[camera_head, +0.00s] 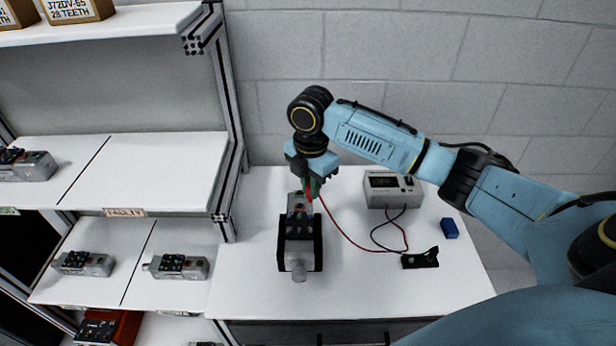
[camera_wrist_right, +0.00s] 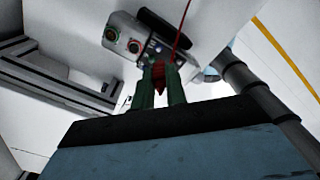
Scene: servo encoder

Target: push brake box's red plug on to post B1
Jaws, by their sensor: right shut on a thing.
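My right gripper (camera_head: 309,192) is shut on the red plug (camera_wrist_right: 158,74), which shows between its green fingers (camera_wrist_right: 160,88) in the wrist view. The plug's red lead runs to the grey brake box (camera_head: 377,198) at the back right of the bench. The gripper is above the far end of a grey servo (camera_head: 299,262) seated in a black cradle (camera_head: 316,250). Post labels cannot be read, and contact with a post cannot be told. My left gripper is not in view.
A black holder (camera_head: 420,260) lies in front of the brake box, near the black lead. A small blue block (camera_head: 449,228) lies to the right. A shelf rack (camera_head: 228,130) with several servos stands at left. The front right of the bench is clear.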

